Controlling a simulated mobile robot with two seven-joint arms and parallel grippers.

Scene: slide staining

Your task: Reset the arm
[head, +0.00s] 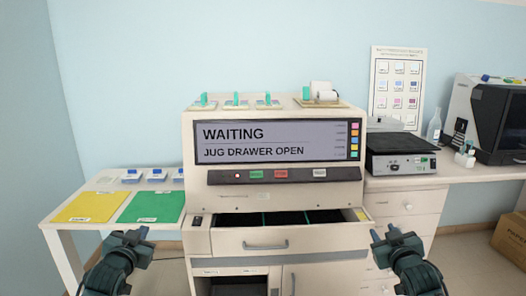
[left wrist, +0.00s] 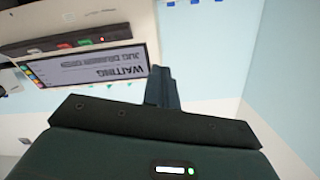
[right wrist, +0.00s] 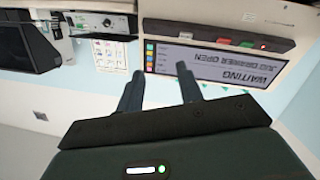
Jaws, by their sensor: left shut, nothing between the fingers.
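My left gripper (head: 138,234) is at the lower left in the head view, in front of the side table and left of the machine. Its fingers are together and empty in the left wrist view (left wrist: 160,87). My right gripper (head: 383,232) is at the lower right, in front of the machine's right side. Its two fingers stand apart with nothing between them in the right wrist view (right wrist: 158,88). Both forearms reach up from the bottom edge, and neither gripper touches anything that I can see.
The staining machine (head: 350,172) stands between the grippers, its screen (head: 270,143) reading "WAITING, JUG DRAWER OPEN". Its drawer (head: 300,239) is pulled out. Yellow (head: 88,207) and green (head: 152,206) mats lie on the left table. A scale-like device (head: 400,160) sits on the right bench.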

